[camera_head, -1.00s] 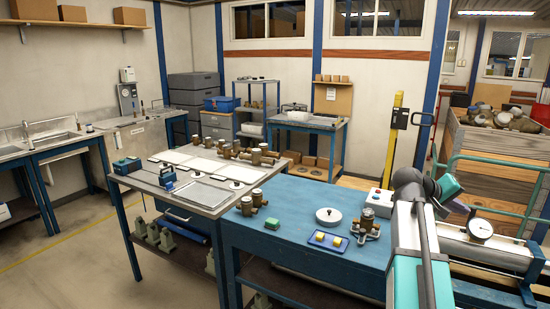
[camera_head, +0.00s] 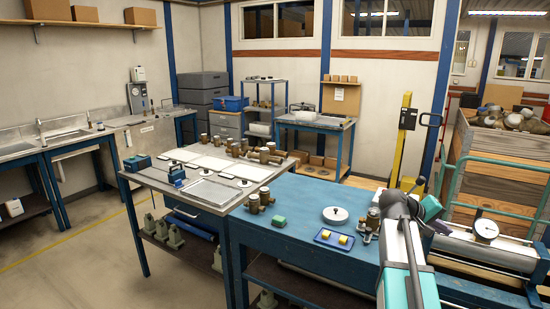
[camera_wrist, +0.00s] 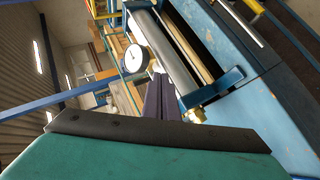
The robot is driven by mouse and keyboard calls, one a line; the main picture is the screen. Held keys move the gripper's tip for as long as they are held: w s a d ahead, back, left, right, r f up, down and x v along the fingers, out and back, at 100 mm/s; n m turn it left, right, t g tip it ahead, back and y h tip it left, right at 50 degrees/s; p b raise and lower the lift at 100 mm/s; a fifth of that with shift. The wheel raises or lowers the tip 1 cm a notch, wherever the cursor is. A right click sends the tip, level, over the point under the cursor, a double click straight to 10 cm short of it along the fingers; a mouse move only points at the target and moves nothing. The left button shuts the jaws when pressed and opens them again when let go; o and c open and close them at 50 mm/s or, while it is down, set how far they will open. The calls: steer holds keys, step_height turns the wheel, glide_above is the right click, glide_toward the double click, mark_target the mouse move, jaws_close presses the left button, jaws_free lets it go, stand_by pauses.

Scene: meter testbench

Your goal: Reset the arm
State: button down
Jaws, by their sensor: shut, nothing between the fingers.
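My arm (camera_head: 407,255) rises at the lower right of the head view, in front of the blue bench's right part. My gripper (camera_wrist: 160,85) shows in the wrist view as two dark fingers together, shut and empty. They point toward a round white dial gauge (camera_wrist: 136,58) on a grey cylinder rig; I cannot tell the gap between them. The same gauge (camera_head: 485,230) stands right of my arm in the head view.
A wooden crate (camera_head: 490,180) stands at right. The floor at left is clear.

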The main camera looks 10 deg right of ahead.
steer(key=s+a+f+n+g+y, duration=0.1)
steer(key=s+a+f+y, duration=0.1)
steer(key=a+f, duration=0.8)
steer(key=s+a+f+n+y, duration=0.1)
steer(key=s+a+f+n, duration=0.15)
steer(key=f, duration=1.35)
steer(key=s+a+f+n+g+y, duration=0.1)
steer(key=a+f+y, duration=0.1)
steer(key=a+f, duration=0.85)
steer(key=s+a+f+g+y, duration=0.1)
steer(key=s+a+f, duration=0.4)
steer(key=s+f, duration=0.4)
steer(key=s+a+f+g+y, duration=0.2)
steer(key=s+a+f, duration=0.2)
steer(key=s+f, duration=0.45)
steer(key=s+a+f+m+g+y, duration=0.1)
steer(key=s+a+f+y, duration=0.1)
steer(key=s+a, duration=0.3)
steer(key=s+a+f+m+g+y, duration=0.1)
steer(key=s+a+f, duration=0.3)
steer(key=s+a, duration=0.1)
steer(key=shift+s+a+f+y, duration=0.25)
steer(key=shift+s+a+y, duration=0.15)
steer(key=shift+s, duration=0.3)
steer(key=shift+m, duration=0.25)
